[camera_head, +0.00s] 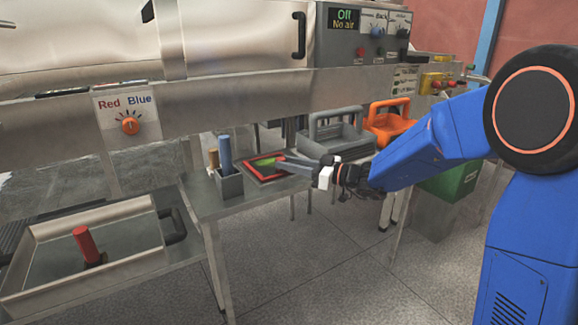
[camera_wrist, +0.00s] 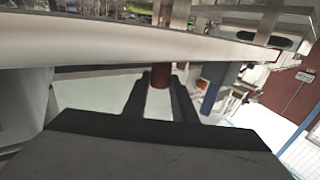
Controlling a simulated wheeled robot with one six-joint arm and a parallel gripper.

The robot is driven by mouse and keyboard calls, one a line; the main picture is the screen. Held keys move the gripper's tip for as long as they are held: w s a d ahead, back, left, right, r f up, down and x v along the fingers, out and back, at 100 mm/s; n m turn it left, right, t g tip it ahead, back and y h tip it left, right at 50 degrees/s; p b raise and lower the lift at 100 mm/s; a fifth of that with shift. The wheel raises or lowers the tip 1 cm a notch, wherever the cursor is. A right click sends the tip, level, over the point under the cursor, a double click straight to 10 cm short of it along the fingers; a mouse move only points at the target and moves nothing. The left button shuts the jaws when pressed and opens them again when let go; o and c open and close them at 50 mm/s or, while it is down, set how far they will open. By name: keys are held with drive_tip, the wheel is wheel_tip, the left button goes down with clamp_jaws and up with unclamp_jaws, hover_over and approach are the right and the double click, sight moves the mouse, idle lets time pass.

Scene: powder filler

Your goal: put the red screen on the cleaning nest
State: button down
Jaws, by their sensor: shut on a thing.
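The red screen (camera_head: 251,170) appears as a flat square with a red frame and a green middle, at the back of the small grey side table. My gripper (camera_head: 291,163) reaches it from the right, its grey fingers at the frame's right side, shut on it. In the wrist view, a dark red piece (camera_wrist: 160,75) shows between the two dark fingertips; most of the screen is hidden there. I cannot tell for sure which thing is the cleaning nest, or whether the screen rests on anything.
A grey holder (camera_head: 229,186) with an upright blue rod stands left of the screen. Grey (camera_head: 335,134) and orange (camera_head: 391,124) carriers stand behind my gripper. A metal tray (camera_head: 130,253) with an upright red handle (camera_head: 85,243) is at the lower left. The machine's shelf (camera_head: 240,100) overhangs the back.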

drive_tip(key=shift+f, duration=0.2)
drive_tip(key=shift+f, duration=0.2)
drive_tip(key=c, duration=1.5)
unclamp_jaws()
drive_tip(key=shift+o, duration=0.2)
drive_tip(key=shift+r, duration=0.15)
drive_tip(key=shift+d, duration=0.2)
drive_tip(key=v, duration=1.1)
drive_tip(key=shift+s+d, duration=0.2)
drive_tip(key=shift+d, duration=0.05)
